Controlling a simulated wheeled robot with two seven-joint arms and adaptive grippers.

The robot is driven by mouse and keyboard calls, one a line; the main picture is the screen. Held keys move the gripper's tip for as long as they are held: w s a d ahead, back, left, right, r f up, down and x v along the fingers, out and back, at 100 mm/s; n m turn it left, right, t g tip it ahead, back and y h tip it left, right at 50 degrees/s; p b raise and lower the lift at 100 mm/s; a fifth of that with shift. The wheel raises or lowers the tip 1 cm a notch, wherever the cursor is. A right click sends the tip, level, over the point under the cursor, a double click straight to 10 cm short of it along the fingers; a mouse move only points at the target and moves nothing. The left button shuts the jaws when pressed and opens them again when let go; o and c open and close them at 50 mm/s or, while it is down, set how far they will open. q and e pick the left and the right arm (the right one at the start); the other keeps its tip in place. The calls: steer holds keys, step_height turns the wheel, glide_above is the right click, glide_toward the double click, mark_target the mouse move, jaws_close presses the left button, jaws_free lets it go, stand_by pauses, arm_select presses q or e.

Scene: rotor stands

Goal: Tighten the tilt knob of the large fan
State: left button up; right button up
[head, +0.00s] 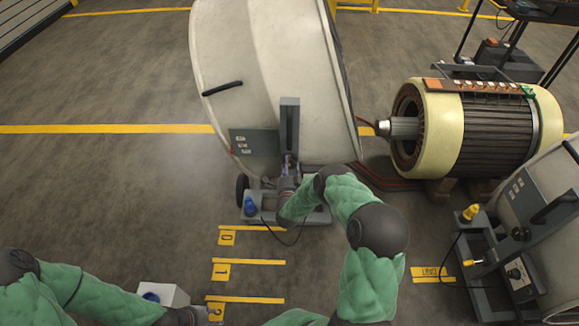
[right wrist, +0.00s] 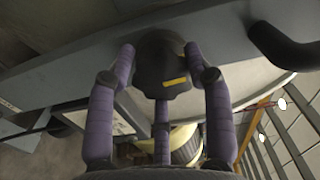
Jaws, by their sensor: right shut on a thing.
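The large fan (head: 265,85) is a big pale drum on a grey stand in the upper middle of the head view. My right gripper (head: 290,168) is at the upright bracket on the fan's near side. In the right wrist view, the dark tilt knob (right wrist: 163,68) with a yellow mark sits against the grey bracket (right wrist: 70,62). The purple fingers of my right gripper (right wrist: 163,85) are shut around it. The knob is hidden in the head view. My left gripper (head: 212,313) is at the bottom edge, mostly cut off; its fingers are unclear.
A cream and dark motor (head: 465,130) lies right of the fan. A white box (head: 165,294) is beside my left arm. Yellow floor marks (head: 248,262) lie in front. The floor at left is clear.

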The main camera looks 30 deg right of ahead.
steer(key=shift+a+f, duration=0.25)
steer(key=shift+a, duration=0.25)
steer(key=o, duration=1.1)
steer(key=shift+w+r, duration=0.15)
steer(key=shift+d, duration=0.15)
steer(key=v, duration=1.2)
